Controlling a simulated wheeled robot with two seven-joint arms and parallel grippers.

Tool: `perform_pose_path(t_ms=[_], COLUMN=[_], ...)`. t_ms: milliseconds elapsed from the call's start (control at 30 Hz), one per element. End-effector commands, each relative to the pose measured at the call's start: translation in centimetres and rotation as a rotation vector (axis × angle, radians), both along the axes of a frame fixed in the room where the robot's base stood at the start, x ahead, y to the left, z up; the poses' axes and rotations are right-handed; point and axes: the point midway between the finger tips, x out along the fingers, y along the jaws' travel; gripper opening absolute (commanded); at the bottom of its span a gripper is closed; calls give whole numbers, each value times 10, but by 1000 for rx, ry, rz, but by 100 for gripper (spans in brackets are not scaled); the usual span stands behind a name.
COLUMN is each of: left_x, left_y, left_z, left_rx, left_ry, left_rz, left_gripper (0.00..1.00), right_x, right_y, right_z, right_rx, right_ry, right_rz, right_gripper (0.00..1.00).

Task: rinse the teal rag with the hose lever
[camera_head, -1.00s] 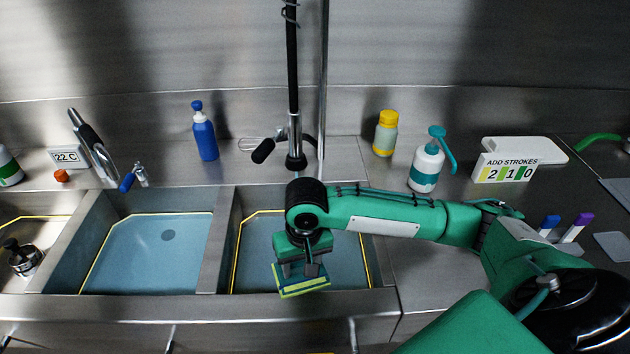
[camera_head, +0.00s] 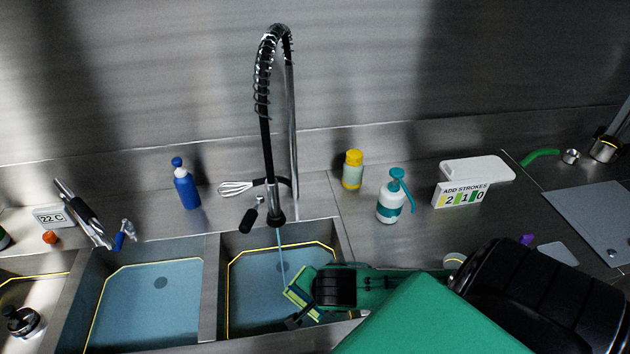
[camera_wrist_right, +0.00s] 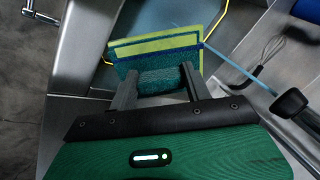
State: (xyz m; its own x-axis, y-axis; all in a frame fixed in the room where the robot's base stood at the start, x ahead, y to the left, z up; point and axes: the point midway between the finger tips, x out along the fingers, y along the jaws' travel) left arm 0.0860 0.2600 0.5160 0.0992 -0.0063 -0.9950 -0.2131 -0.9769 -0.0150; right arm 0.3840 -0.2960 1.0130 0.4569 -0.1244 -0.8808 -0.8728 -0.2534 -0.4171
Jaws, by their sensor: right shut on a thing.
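The teal rag (camera_head: 301,300), with yellow-green bands, is held by my right gripper (camera_head: 306,310) over the front of the right sink basin (camera_head: 270,250). In the right wrist view the rag (camera_wrist_right: 150,50) stands between and beyond the fingers of the right gripper (camera_wrist_right: 159,72), which is shut on it. The black hose head (camera_head: 277,217) hangs above the basin with its lever (camera_head: 250,218) at its left. A thin blue water stream (camera_head: 282,262) runs from the head down to the rag's edge; it also shows in the wrist view (camera_wrist_right: 240,70). My left gripper is out of view.
The counter sign (camera_head: 462,195) reads 2 1 0. The left basin (camera_head: 150,300) is free of objects.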

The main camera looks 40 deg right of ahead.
Motion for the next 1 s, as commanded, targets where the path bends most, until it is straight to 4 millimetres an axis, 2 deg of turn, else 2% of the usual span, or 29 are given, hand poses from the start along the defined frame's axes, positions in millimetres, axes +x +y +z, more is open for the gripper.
perform_pose_path(t_ms=[267,1000], left_x=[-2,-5], left_y=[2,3], left_z=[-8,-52], left_rx=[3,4], left_ry=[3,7], left_rz=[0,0], left_gripper=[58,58], right_x=[11,81], right_y=[-6,-26], right_z=[-3,-19], right_rx=[-4,-3], right_ry=[-11,-8], right_rz=[-16,-14], right_gripper=[10,10])
